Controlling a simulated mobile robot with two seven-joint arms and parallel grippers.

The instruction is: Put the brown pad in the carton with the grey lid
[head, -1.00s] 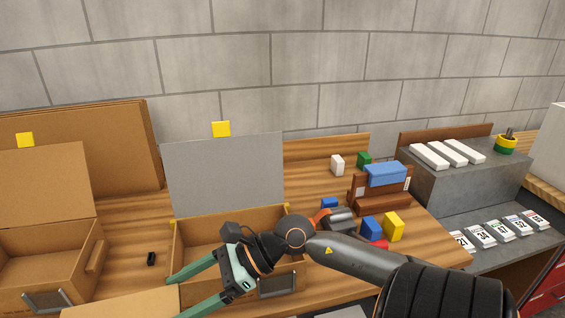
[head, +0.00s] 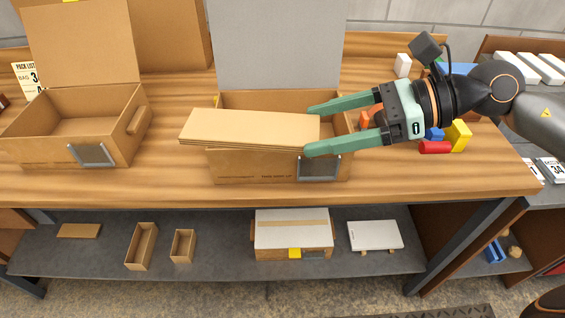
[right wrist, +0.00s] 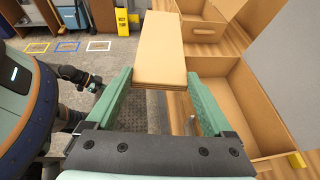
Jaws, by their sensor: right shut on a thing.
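The brown pad (head: 250,127) is a flat tan slab with layered edges. My right gripper (head: 308,130) is shut on its right end and holds it level. In the right wrist view the pad (right wrist: 160,50) sticks out from between the green fingers, beside the open carton. The carton (head: 265,167) stands on the table with its grey lid (head: 277,45) upright at the back. In the head view the pad covers part of its opening and front wall. The visible inside looks empty. My left arm (right wrist: 80,75) shows small in the right wrist view; its jaws are unclear.
An open carton with a brown lid (head: 80,45) stands at the left. Red (head: 434,147), yellow (head: 459,135) and blue blocks lie right of the grey-lidded carton. A closed white-topped box (head: 292,229) and small trays sit on the lower shelf. The table between the cartons is clear.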

